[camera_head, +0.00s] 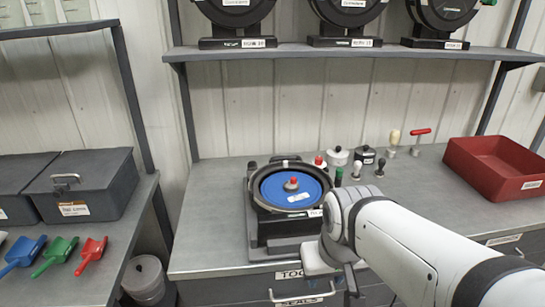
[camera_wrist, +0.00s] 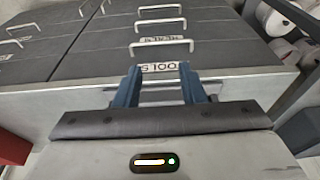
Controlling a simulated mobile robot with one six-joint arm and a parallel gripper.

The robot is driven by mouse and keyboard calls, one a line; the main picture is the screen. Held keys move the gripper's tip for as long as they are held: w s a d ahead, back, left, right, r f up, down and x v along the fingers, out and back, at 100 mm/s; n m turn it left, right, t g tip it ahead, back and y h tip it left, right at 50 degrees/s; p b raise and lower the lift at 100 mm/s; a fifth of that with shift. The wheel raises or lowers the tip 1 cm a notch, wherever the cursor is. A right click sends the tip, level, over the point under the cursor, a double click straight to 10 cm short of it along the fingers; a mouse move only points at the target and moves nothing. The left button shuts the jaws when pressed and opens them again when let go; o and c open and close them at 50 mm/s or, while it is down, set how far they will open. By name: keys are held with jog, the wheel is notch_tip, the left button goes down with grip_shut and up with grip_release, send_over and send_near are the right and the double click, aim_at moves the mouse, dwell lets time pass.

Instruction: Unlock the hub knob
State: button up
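The seed meter (camera_head: 256,226) stands on the grey bench in the head view, with a blue disc (camera_head: 275,192) inside its dark round housing. A red-topped hub knob (camera_head: 292,183) sits at the centre of the disc; its lock state cannot be told. My gripper (camera_wrist: 160,80) shows in the wrist view with two blue-grey fingers apart and nothing between them. It faces the bench's drawer fronts, clear of the knob. In the head view my arm's wrist is at the bench's front edge, right of and below the meter. The knob is not in the wrist view.
Several small knobbed tools and a red-handled tool (camera_head: 420,136) stand behind and right of the meter. A red bin (camera_head: 495,167) sits at the bench's right. Drawer handles (camera_head: 303,296) stick out in front. A shelf (camera_head: 340,51) with more meters hangs above.

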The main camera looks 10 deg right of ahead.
jog(key=shift+o, duration=0.2)
jog(key=shift+w+r, duration=0.1)
jog(key=shift+w, duration=0.1)
jog(key=w+d+r+m+g+p, duration=0.15)
jog(key=w+r, duration=0.25)
jog(key=w, duration=0.5)
jog(key=w+r+n+p, duration=0.1)
jog(key=w+r+p, duration=0.25)
jog(key=w, duration=0.45)
jog(key=m+g+p, duration=0.1)
jog(key=m+p, duration=0.1)
jog(key=p, duration=0.1)
send_over(293, 178)
jog(key=f, duration=0.3)
jog(key=shift+a+h, duration=0.2)
jog(key=shift+h, duration=0.1)
jog(key=shift+w+f+p, duration=0.15)
jog(key=shift+f+p, duration=0.15)
jog(key=shift+f, duration=0.35)
jog(key=shift+d+f+p, duration=0.2)
jog(key=shift+f+p, duration=0.35)
jog(key=shift+f, duration=2.85)
jog(key=shift+c, duration=0.3)
